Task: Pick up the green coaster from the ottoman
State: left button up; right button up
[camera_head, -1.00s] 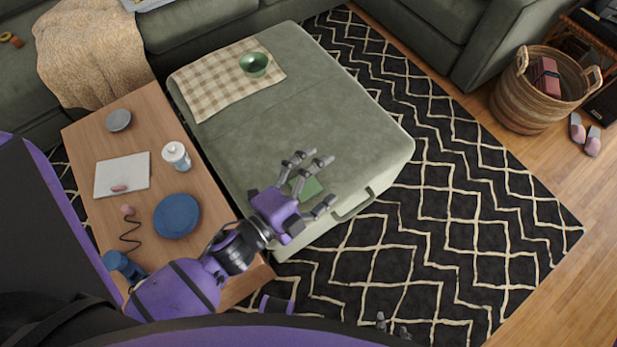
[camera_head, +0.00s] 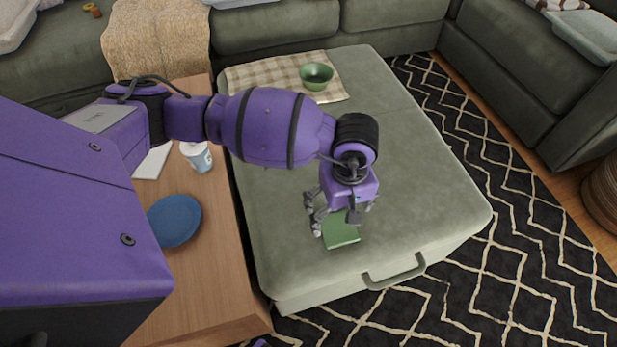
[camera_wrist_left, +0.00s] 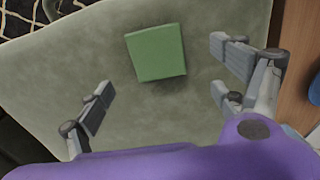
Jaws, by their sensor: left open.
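The green coaster (camera_head: 341,232) is a flat square lying on the grey-green ottoman (camera_head: 440,205), near its front edge. In the left wrist view the coaster (camera_wrist_left: 157,53) lies ahead of the fingers, nearer the right-hand pair. My left gripper (camera_head: 335,213) hangs over the ottoman just behind the coaster and hides part of its far edge in the head view. In the left wrist view the gripper (camera_wrist_left: 165,95) is open, its fingers wide apart with nothing between them. My right gripper is out of view.
A wooden table (camera_head: 205,285) stands left of the ottoman, with a blue plate (camera_head: 175,220) and a white cup (camera_head: 196,156). A green bowl (camera_head: 316,76) sits on a checkered cloth (camera_head: 272,74) at the ottoman's back. A handle (camera_head: 395,272) juts from the ottoman's front. The ottoman's right side is clear.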

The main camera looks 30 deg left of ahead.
aim_at(340, 227)
pick_arm(q)
jog(key=shift+w+d+f, duration=0.1)
jog(key=shift+w+f, duration=0.05)
jog(key=shift+f, duration=0.7)
notch_tip(340, 227, down, 5)
jog(key=shift+d+b, duration=0.1)
jog(key=shift+b, duration=0.7)
jog(key=shift+w, duration=0.1)
jog(key=shift+c, duration=0.7)
jog(key=c, duration=0.8)
jog(key=shift+c, duration=1.2)
jog(key=shift+r, duration=0.1)
